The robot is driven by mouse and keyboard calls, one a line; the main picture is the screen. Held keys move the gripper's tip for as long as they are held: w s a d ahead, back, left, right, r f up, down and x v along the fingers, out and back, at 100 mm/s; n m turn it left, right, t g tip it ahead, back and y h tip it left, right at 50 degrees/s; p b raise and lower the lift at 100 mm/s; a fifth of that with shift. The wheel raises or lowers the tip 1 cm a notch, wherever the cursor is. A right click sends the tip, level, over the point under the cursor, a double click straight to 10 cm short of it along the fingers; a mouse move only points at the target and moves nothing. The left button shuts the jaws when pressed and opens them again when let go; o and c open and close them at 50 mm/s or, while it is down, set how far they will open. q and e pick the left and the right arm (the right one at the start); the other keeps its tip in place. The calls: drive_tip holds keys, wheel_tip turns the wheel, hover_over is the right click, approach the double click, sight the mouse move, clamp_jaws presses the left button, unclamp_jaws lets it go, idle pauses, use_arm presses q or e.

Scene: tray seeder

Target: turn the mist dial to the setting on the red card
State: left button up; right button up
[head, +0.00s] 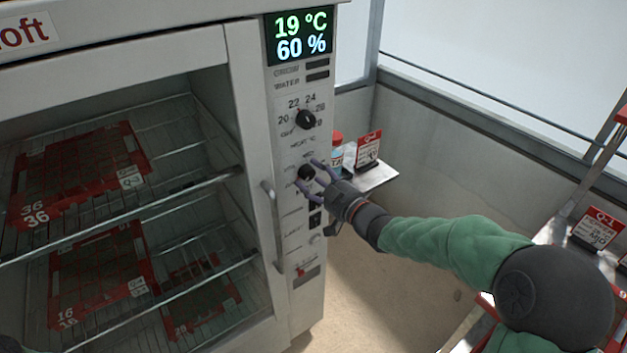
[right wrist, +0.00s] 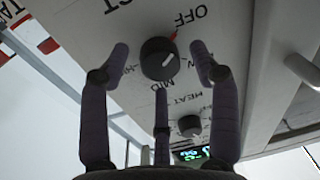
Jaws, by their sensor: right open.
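The mist dial (head: 306,172) is a black knob on the front panel of the white cabinet, below the temperature dial (head: 305,119). In the right wrist view the mist dial (right wrist: 158,58) has a white line on its face and a red mark near OFF; MID is also readable around it. My right gripper (head: 318,176) is open, its fingers around the mist dial. In the wrist view, gaps show between the gripper's fingers (right wrist: 163,75) and the knob. The red card (head: 368,150) stands on a small side shelf; its text is too small to read.
The cabinet's door handle (head: 273,225) stands out left of the dial. A lit display (head: 300,36) reads 19 °C and 60 %. A red-capped bottle (head: 336,152) stands on the shelf near the card. Another red-topped card (head: 600,229) is at far right.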

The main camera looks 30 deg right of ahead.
drive_tip(key=shift+w, duration=0.15)
drive_tip(key=c, duration=1.1)
drive_tip(key=shift+c, duration=0.2)
drive_tip(key=shift+r+m, duration=0.1)
drive_tip(key=shift+m, duration=0.2)
